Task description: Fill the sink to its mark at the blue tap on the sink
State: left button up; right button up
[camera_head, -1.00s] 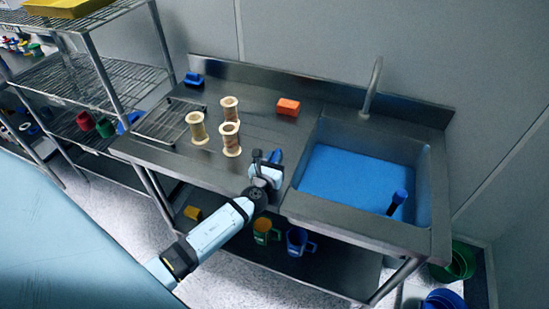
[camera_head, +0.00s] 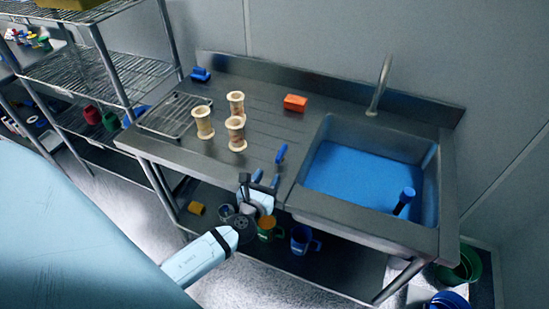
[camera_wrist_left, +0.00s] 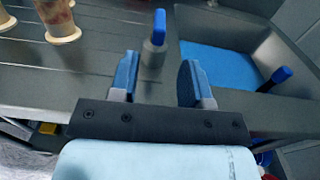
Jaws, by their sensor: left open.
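The sink (camera_head: 437,195) is at the right of the steel counter, and blue water (camera_head: 360,178) lies in it below the rim. I cannot make out a level mark. The blue tap handle (camera_head: 281,153) stands on the counter just left of the sink; in the left wrist view the handle (camera_wrist_left: 159,25) rises upright from a grey body. My left gripper (camera_head: 266,179) is open and empty at the counter's front edge, short of the tap. In the left wrist view its fingers (camera_wrist_left: 159,72) are apart, with the tap beyond and between them. My right gripper is not in view.
A curved spout (camera_head: 380,85) rises behind the sink. A blue-topped dark post (camera_head: 404,200) stands in the water. Three spools (camera_head: 236,132), an orange block (camera_head: 295,103) and a wire rack (camera_head: 174,115) are on the counter. Mugs (camera_head: 302,240) sit on the shelf below.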

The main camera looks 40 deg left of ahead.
pick_arm(q)
jog(key=shift+v, duration=1.6)
jog(key=s+d+f+n+g+h+p, duration=0.1)
jog(key=s+d+f+n+g+h, duration=0.2)
jog(key=n, duration=1.2)
jog(key=s+d+f+n+g+h+p, duration=0.1)
jog(key=s+d+f+n+g+h, duration=0.2)
jog(key=s+d+n, duration=0.7)
jog(key=f+n+h, duration=0.1)
jog(key=n, duration=0.4)
jog(key=shift+d+h+p, duration=0.2)
jog(key=shift+h+p, duration=0.1)
jog(key=shift+p, duration=0.1)
jog(key=shift+f, duration=0.1)
